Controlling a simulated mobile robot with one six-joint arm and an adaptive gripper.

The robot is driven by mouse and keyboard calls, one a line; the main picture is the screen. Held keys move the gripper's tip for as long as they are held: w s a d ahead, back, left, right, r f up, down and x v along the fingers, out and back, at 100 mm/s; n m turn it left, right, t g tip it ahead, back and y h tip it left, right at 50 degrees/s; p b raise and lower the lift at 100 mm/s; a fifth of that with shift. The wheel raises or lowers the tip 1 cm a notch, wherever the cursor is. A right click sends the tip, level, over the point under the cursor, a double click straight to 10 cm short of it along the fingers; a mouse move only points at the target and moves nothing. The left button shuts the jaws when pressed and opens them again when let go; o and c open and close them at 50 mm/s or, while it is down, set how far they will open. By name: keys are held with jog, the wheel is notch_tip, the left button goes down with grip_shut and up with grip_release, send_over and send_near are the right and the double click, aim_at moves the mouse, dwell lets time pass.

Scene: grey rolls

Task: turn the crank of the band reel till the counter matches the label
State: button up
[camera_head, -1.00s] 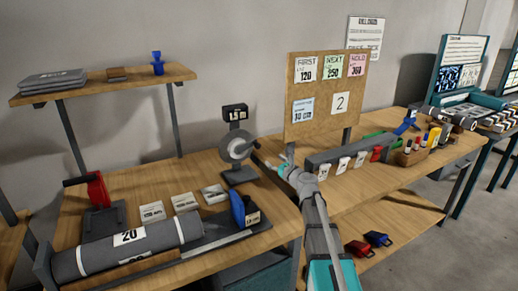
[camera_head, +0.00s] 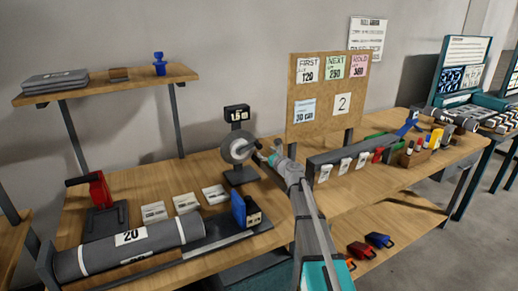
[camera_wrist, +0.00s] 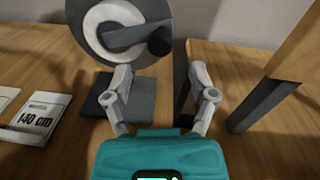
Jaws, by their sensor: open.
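The band reel (camera_head: 236,150) is a grey disc with a white centre on a dark stand at the back of the left bench. Its small black counter (camera_head: 236,113) sits above it; the digits are too small to read surely. In the wrist view the reel (camera_wrist: 88,38) shows a grey crank arm (camera_wrist: 125,34) pointing right, ending in a dark knob (camera_wrist: 159,46). My gripper (camera_wrist: 161,76) is open, with the knob beyond and between its fingertips and nothing held. In the head view my gripper (camera_head: 263,156) is just right of the reel and partly covers the crank.
White cards (camera_head: 186,203) lie on the bench; one (camera_wrist: 38,117) reads 140 cm. A grey roll (camera_head: 130,248) lies in front, with a blue block (camera_head: 245,210) to its right. A shelf (camera_head: 105,83) is at left.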

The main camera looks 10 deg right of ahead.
aim_at(259, 148)
jog(key=shift+x, duration=2.7)
grip_shut()
jog(key=shift+a, duration=0.35)
jog(key=shift+d, duration=0.1)
jog(key=shift+f, duration=0.1)
